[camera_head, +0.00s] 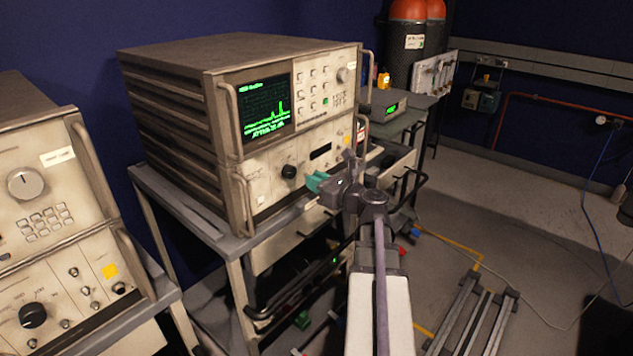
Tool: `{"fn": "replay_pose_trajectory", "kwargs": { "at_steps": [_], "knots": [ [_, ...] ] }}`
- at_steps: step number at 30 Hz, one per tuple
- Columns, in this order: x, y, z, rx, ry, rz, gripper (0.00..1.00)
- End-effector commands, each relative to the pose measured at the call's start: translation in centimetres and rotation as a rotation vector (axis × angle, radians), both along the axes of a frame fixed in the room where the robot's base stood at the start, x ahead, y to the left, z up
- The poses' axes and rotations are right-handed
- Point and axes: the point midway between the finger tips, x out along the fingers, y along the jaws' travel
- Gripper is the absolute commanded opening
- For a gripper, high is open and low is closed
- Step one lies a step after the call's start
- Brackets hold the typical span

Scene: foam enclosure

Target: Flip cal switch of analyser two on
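A large beige analyser (184,93) with a lit green trace screen (265,105) stands on a grey cart at the middle. A second beige instrument (48,184) stands at the left edge. I cannot read on either which is analyser two. My gripper (318,181) has teal fingertips and points left, in front of the lower right part of the middle analyser's front panel. Whether it touches the panel is unclear, and I cannot tell if the fingers are open. The cal switch cannot be made out; part of the lower panel is behind my gripper and wrist.
A metal handle (242,205) sticks out at the panel's left side. A small device with a green display (391,108) sits on a table behind right. Metal rails (472,314) lie on the floor at right. Open floor lies beyond.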

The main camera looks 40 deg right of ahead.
Motion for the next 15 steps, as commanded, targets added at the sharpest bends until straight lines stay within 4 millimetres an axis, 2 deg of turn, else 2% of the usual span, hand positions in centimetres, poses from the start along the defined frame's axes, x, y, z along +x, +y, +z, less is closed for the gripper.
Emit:
{"fn": "replay_pose_trajectory", "kwargs": {
  "at_steps": [1, 5, 15],
  "knots": [
    [-0.01, 0.00, 0.00, 0.000, 0.000, 0.000, 0.12],
    [-0.02, 0.00, 0.00, 0.000, 0.000, 0.000, 0.00],
    [-0.03, 0.00, 0.23, -0.002, 0.012, 0.000, 0.00]
  ]
}}
